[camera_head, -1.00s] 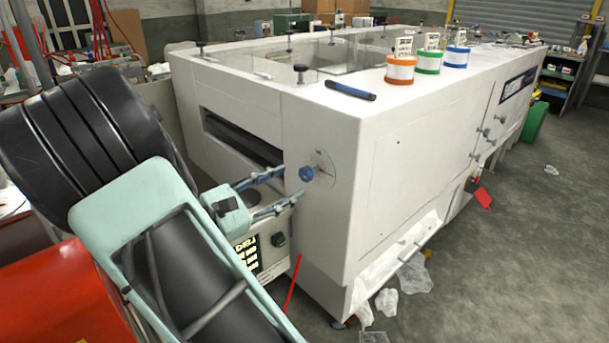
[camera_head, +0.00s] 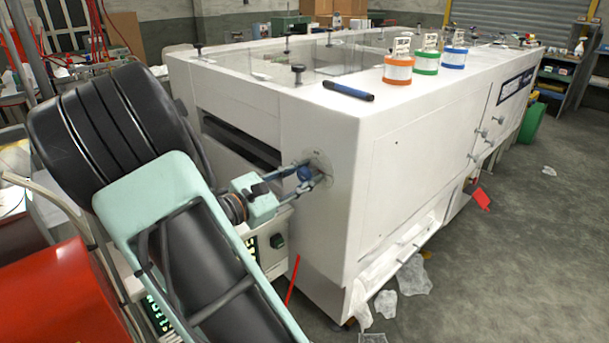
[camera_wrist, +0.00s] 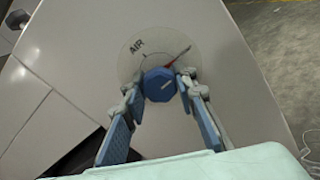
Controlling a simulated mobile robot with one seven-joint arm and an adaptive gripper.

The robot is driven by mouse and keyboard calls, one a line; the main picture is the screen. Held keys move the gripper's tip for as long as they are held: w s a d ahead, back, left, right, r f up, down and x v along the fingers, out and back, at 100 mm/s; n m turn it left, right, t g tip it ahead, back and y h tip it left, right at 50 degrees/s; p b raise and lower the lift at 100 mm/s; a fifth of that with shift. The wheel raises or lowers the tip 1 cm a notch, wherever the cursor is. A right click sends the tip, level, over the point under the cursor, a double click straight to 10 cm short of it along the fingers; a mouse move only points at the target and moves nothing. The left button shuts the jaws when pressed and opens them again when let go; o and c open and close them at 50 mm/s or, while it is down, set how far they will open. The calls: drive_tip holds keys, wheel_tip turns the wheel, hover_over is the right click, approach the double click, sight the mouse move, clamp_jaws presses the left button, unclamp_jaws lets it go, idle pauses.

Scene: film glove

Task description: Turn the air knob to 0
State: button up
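The blue air knob (camera_wrist: 159,84) sits on a round dial plate (camera_wrist: 137,47) marked AIR, on the end face of the white machine (camera_head: 335,180). A red pointer on the dial points to the upper right in the wrist view. The knob also shows in the head view (camera_head: 304,173). My gripper (camera_wrist: 158,90) is open, with one fingertip on each side of the knob. The fingertips are very close to the knob; I cannot tell whether they touch it.
A control box (camera_head: 270,247) is below my gripper. Clear plastic scraps (camera_head: 412,275) lie on the floor.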

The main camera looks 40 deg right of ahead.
drive_tip(key=c, duration=0.5)
drive_tip(key=shift+o, duration=0.2)
drive_tip(key=shift+r+p, duration=0.1)
drive_tip(key=shift+p, duration=0.2)
drive_tip(key=shift+r+n+p, duration=0.1)
drive_tip(key=shift+n+p, duration=0.4)
drive_tip(key=shift+p, duration=0.3)
drive_tip(key=n+p, duration=0.2)
drive_tip(key=p, duration=0.1)
drive_tip(key=shift+r+p, duration=0.15)
drive_tip(key=shift+p, duration=0.2)
drive_tip(key=n+p, duration=0.5)
drive_tip(key=p, duration=0.1)
drive_tip(key=shift+s, duration=0.1)
drive_tip(key=n+p, duration=0.5)
drive_tip(key=p, duration=0.1)
drive_tip(key=shift+f+n+p, duration=0.15)
drive_tip(key=shift+n+p, duration=0.7)
drive_tip(key=shift+n, duration=0.35)
drive_tip(key=shift+f+n+p, duration=0.15)
drive_tip(key=shift+n+p, duration=0.65)
drive_tip(key=shift+n, duration=0.4)
